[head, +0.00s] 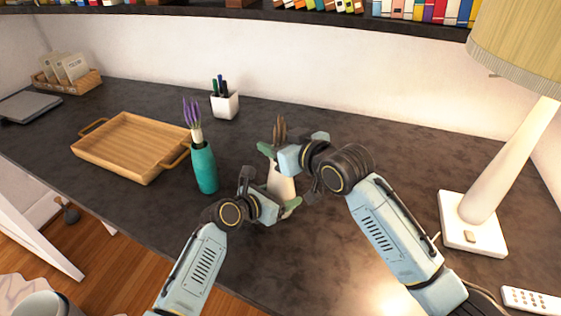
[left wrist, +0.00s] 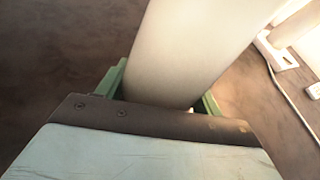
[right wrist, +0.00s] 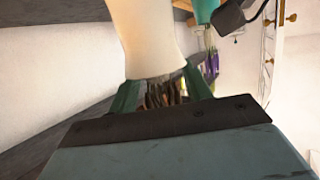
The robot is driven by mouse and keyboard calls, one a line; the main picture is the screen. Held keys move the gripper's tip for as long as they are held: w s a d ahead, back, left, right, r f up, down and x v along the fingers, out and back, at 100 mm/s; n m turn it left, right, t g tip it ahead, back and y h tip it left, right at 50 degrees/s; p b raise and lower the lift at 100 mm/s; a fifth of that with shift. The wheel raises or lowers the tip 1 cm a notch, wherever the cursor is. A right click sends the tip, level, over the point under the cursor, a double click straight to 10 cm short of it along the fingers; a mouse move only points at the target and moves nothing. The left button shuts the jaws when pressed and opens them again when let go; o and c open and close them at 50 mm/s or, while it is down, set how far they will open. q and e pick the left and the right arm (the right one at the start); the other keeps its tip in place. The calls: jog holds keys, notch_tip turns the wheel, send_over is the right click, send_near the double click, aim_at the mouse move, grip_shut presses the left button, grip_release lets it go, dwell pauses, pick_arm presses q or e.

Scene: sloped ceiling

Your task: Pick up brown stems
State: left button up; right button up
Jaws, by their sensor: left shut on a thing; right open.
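The brown stems (head: 281,128) stand upright in a cream vase (head: 280,186) near the middle of the desk. My left gripper (head: 283,207) is shut on the lower part of the vase; the left wrist view shows the vase (left wrist: 195,50) between the green fingers. My right gripper (head: 283,150) is open at the vase's mouth. In the right wrist view the stems (right wrist: 162,92) lie between its spread fingers, just beyond the rim of the vase (right wrist: 145,40). The right gripper hides part of the vase's top and the lower stems in the head view.
A teal vase (head: 205,168) with purple flowers stands left of the cream vase. A wooden tray (head: 130,147) lies further left, and a white pen cup (head: 225,106) stands behind. A lamp (head: 472,222) and a remote (head: 531,299) are at the right. The desk's middle right is clear.

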jog(key=shift+w+a+f, duration=0.2)
jog(key=shift+w+a, duration=0.15)
jog(key=shift+w, duration=0.1)
grip_shut()
jog(key=shift+r, duration=0.1)
notch_tip(320, 180, up, 28)
dwell(0.4)
pick_arm(q)
jog(key=o, duration=1.4)
jog(key=shift+c, duration=0.2)
